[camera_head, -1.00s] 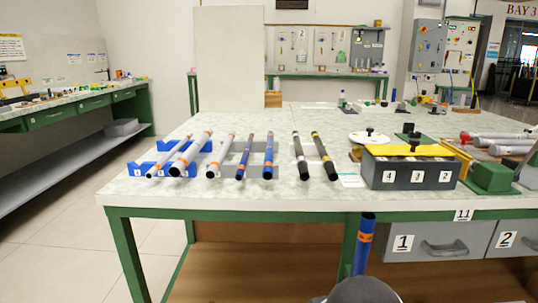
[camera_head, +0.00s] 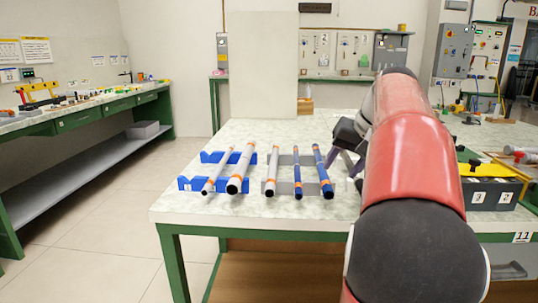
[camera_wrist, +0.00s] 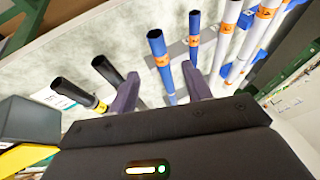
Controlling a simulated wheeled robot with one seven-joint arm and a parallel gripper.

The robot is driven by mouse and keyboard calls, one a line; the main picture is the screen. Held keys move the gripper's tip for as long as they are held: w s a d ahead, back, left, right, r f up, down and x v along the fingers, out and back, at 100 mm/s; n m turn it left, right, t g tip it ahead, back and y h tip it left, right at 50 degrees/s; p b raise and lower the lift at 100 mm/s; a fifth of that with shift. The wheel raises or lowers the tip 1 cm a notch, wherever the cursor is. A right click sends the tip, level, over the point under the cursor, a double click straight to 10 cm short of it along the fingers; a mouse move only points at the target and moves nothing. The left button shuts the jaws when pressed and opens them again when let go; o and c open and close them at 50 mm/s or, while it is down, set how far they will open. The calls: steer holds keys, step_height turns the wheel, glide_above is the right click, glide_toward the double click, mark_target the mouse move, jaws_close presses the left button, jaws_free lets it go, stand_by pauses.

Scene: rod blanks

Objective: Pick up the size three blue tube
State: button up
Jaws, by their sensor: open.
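Two blue tubes with orange bands lie side by side on a grey rack on the table, a thicker one (camera_head: 322,172) at right and a thinner one (camera_head: 297,175) left of it. Their size marks are too small to read. My gripper (camera_head: 347,162) is open and empty, just right of the thicker blue tube. In the wrist view my gripper (camera_wrist: 160,84) has its purple fingers apart. The thicker blue tube (camera_wrist: 161,62) shows between them, and the thinner blue tube (camera_wrist: 193,60) lies beside the right finger. I cannot tell the height gap to the tubes.
White tubes with orange bands, including a thick one (camera_head: 241,168), lie left of the blue ones, partly on blue holders (camera_head: 190,184). Two black tubes, one nearer the blue pair (camera_wrist: 108,70), lie on the other side. A numbered grey box (camera_head: 492,193) stands right.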

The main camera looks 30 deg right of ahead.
mark_target(329, 182)
steer(key=x, duration=0.5)
steer(key=w+b+x, duration=0.1)
steer(key=x, duration=0.1)
steer(key=shift+w+d+f, duration=0.1)
steer(key=shift+d, duration=0.3)
steer(key=shift+c, duration=0.4)
steer(key=c, duration=0.8)
